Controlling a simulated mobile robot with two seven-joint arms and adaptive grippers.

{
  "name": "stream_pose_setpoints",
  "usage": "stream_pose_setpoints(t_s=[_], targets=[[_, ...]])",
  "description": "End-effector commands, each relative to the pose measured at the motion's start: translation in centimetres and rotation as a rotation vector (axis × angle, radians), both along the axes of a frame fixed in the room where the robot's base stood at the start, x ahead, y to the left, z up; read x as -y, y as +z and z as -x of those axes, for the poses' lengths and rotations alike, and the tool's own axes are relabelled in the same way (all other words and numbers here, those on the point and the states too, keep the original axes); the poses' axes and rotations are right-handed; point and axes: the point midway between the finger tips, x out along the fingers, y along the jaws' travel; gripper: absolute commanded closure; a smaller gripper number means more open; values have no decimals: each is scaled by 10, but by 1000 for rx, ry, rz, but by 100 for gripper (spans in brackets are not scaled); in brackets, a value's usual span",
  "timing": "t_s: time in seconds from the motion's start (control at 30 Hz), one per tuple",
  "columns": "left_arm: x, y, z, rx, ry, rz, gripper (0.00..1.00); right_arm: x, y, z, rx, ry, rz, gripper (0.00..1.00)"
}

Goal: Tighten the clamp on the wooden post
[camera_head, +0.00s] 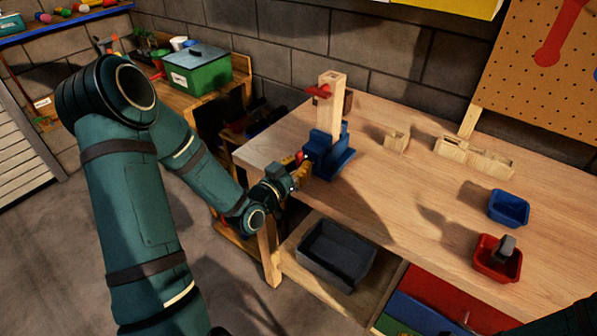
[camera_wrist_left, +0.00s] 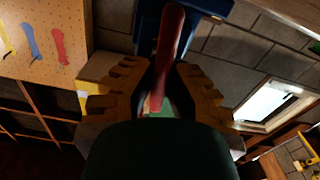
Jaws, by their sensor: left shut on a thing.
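The wooden post (camera_head: 331,112) stands upright in a blue clamp (camera_head: 335,160) at the far left part of the workbench. A red piece (camera_head: 319,91) sticks out near the post's top. My left gripper (camera_head: 300,170) is at the left side of the blue clamp. In the left wrist view, its yellow fingers (camera_wrist_left: 160,85) are closed on a red handle (camera_wrist_left: 170,45), with part of the blue clamp (camera_wrist_left: 150,25) behind it. My right gripper is not in view.
On the workbench (camera_head: 400,215) stand a small wooden block (camera_head: 397,139), a notched wooden rack (camera_head: 474,157), a blue bin (camera_head: 508,207) and a red bin (camera_head: 485,262) holding a grey object. A dark grey bin (camera_head: 335,255) sits on the shelf below. The bench middle is clear.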

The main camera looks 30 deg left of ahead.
Motion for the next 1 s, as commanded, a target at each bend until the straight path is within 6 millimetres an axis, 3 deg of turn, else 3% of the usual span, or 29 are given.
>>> stream_pose_setpoints(t_s=[0.37, 0.4, 0.47, 0.8, 1.0], targets=[[1, 1, 0, 1, 0, -23, 100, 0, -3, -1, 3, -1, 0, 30], [1, 1, 0, 1, 0, -22, 76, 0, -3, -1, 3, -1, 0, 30], [1, 1, 0, 1, 0, -22, 56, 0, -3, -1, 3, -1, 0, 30], [0, 2, 0, 1, 0, -22, 56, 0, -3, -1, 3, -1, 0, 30], [0, 19, 0, 3, 0, -25, 56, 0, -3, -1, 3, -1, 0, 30]])
